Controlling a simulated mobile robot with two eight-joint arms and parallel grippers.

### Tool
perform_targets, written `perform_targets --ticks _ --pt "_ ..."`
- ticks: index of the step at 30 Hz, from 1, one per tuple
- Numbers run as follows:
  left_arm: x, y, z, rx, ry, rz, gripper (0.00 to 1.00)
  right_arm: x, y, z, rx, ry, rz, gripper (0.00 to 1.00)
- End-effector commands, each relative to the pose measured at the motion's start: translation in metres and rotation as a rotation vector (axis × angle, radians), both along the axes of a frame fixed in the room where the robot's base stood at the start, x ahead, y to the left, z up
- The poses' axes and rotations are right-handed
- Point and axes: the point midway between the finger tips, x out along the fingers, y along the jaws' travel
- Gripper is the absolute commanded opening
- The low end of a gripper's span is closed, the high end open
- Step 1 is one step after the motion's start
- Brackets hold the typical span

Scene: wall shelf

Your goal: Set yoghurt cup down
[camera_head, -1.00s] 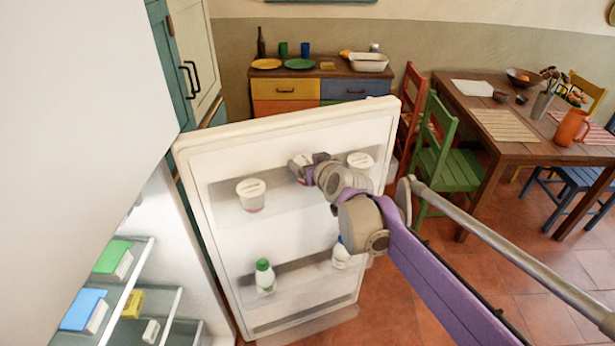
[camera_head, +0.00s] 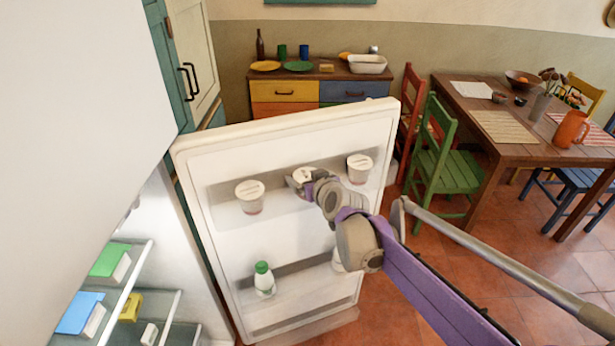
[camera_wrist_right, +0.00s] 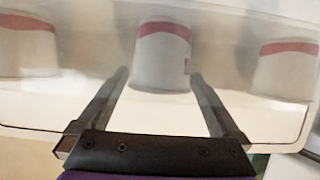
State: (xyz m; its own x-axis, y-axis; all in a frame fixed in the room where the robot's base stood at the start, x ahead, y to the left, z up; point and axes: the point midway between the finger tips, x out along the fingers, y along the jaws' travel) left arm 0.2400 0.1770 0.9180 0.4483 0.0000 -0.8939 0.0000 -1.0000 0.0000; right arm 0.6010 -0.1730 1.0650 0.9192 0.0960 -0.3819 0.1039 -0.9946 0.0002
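The middle yoghurt cup (camera_head: 305,174), white with a red band, stands on the upper shelf of the open fridge door (camera_head: 225,160), between two similar cups. My right gripper (camera_head: 297,187) is just in front of it and hides part of it. In the right wrist view, the fingers (camera_wrist_right: 160,82) are apart, with the cup (camera_wrist_right: 162,58) ahead between their tips and a gap on each side. The cup looks inverted in that view. My left gripper is not in view.
Cups stand left (camera_head: 250,196) and right (camera_head: 359,168) on the same shelf. A green-capped bottle (camera_head: 264,280) stands on the lower door shelf; my arm partly hides another. Fridge shelves with boxes are at lower left. A green chair (camera_head: 445,160) and table are to the right.

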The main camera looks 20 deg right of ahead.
Motion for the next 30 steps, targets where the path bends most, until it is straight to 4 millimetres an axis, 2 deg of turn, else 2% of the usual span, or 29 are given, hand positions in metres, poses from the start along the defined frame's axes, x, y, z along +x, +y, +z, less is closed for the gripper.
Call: perform_targets --ticks 3,8,15,21,30 --pt "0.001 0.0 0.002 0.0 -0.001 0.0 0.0 0.0 0.0 0.004 0.0 0.0 0.0 1.0" --pt "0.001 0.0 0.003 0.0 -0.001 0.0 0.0 -0.018 -0.002 0.011 -0.001 0.0 -0.001 1.0" --pt "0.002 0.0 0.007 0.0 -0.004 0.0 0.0 -0.064 -0.007 0.03 0.001 0.0 -0.001 1.0" --pt "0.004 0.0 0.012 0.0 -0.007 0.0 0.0 -0.094 -0.01 0.042 0.0 0.0 -0.001 1.0" --pt "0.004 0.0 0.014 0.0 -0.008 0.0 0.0 -0.111 -0.012 0.049 0.0 0.0 0.0 1.0"
